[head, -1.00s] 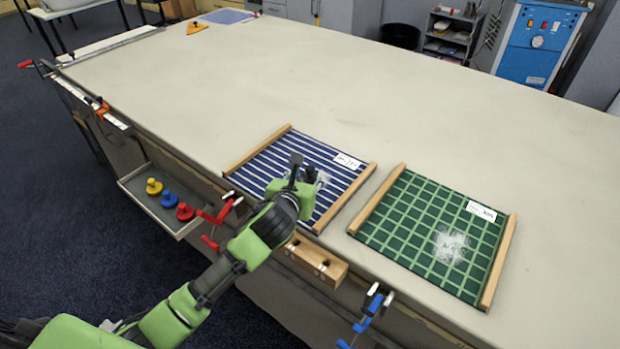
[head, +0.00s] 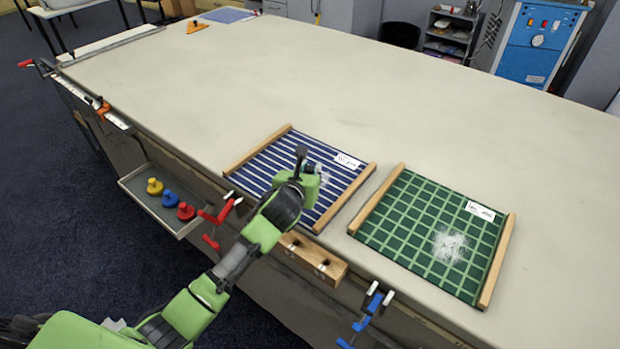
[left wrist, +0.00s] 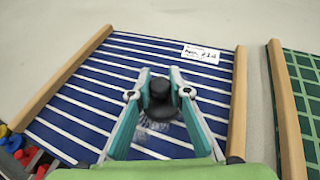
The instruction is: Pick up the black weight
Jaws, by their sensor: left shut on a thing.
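The black weight (left wrist: 160,112) shows in the left wrist view, over the blue striped cloth panel (left wrist: 95,85). It has a round knob above a wider disc. My left gripper (left wrist: 160,88) is shut on its knob, with one teal finger on each side. In the head view my left gripper (head: 312,178) is above the same blue striped panel (head: 270,160), and its hand hides most of the weight. I cannot tell whether the disc touches the cloth. My right gripper is in neither view.
A green checked panel (head: 400,205) with wooden side bars lies to the right. A tray (head: 168,213) at the table's side holds yellow, blue and red weights. A wooden block (head: 312,262) and clamps sit along the near edge.

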